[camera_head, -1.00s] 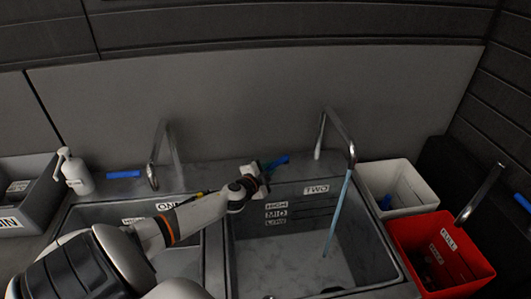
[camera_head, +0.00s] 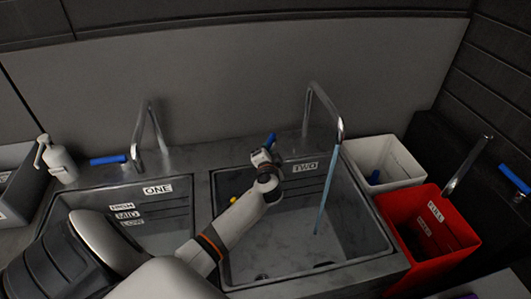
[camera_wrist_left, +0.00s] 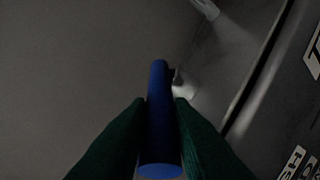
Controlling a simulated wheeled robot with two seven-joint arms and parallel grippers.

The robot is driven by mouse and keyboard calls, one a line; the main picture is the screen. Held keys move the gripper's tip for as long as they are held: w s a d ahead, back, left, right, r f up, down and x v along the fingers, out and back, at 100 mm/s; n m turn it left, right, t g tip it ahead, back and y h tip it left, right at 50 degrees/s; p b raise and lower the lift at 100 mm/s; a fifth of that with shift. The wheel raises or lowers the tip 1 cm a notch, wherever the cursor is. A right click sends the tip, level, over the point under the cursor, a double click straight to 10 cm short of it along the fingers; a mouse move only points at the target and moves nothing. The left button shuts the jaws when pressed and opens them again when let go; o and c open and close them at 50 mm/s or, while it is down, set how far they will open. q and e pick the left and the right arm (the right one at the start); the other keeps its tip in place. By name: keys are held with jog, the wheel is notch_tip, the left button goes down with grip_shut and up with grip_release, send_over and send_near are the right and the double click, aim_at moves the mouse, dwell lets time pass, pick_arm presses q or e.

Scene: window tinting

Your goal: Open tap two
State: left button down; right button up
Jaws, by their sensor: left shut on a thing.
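Tap two is the chrome spout (camera_head: 323,97) over the sink labelled TWO (camera_head: 305,167). A stream of water (camera_head: 327,190) runs from it into that sink. Its blue lever handle (camera_head: 271,140) sticks out past my left gripper (camera_head: 265,156) at the sink's back rim. In the left wrist view the blue handle (camera_wrist_left: 160,115) lies lengthwise between my two dark green fingers, which are shut on it. The handle's base is mostly hidden by the gripper. My right gripper is not in view.
Sink ONE (camera_head: 157,190) with its own spout (camera_head: 147,130) and blue handle (camera_head: 108,160) is to the left. A white pump bottle (camera_head: 60,163) stands beyond it. A white bin (camera_head: 405,165) and a red bin (camera_head: 455,225) stand right of sink two.

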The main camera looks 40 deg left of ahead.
pick_arm(q)
jog(key=c, duration=1.3)
grip_release()
jog(key=b+v, duration=0.1)
jog(key=v, duration=1.1)
jog(key=shift+b, duration=0.35)
